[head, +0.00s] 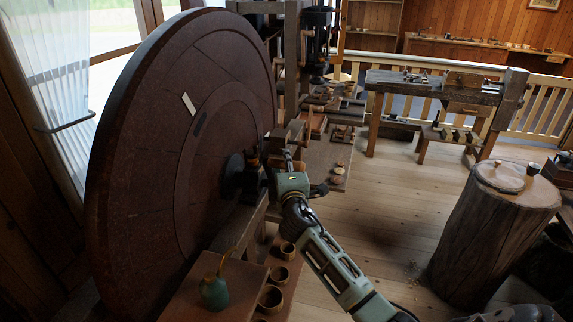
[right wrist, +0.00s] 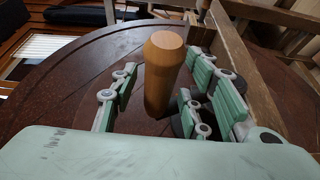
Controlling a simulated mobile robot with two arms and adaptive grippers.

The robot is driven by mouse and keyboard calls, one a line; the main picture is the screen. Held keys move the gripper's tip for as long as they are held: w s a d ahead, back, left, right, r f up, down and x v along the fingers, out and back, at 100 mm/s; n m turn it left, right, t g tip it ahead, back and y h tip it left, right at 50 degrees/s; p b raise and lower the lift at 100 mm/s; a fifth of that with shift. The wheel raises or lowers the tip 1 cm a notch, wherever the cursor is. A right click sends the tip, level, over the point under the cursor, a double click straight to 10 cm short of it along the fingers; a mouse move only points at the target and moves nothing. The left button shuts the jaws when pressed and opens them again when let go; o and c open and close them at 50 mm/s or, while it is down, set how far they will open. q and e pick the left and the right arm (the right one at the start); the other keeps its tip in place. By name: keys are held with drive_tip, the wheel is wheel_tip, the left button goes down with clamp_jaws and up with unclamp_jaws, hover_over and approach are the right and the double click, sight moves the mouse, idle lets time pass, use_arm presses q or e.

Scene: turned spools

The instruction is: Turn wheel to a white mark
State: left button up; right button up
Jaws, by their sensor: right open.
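A big dark red-brown wheel (head: 150,140) stands upright at the left in the head view. It bears a white mark (head: 189,103) and, lower right of that, a small dark mark (head: 199,124). My right gripper (head: 268,168) is in front of the wheel near its dark hub (head: 232,178). In the right wrist view a rounded wooden handle (right wrist: 163,75) stands out from the wheel face (right wrist: 70,85) between the fingers of my right gripper (right wrist: 158,100). The fingers are apart, with gaps visible beside the handle. My left gripper does not show.
A tree-stump block (head: 490,225) stands at the right. A lathe bench (head: 435,90) is behind. Open plank floor lies between them.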

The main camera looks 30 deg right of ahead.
clamp_jaws()
idle(0.4)
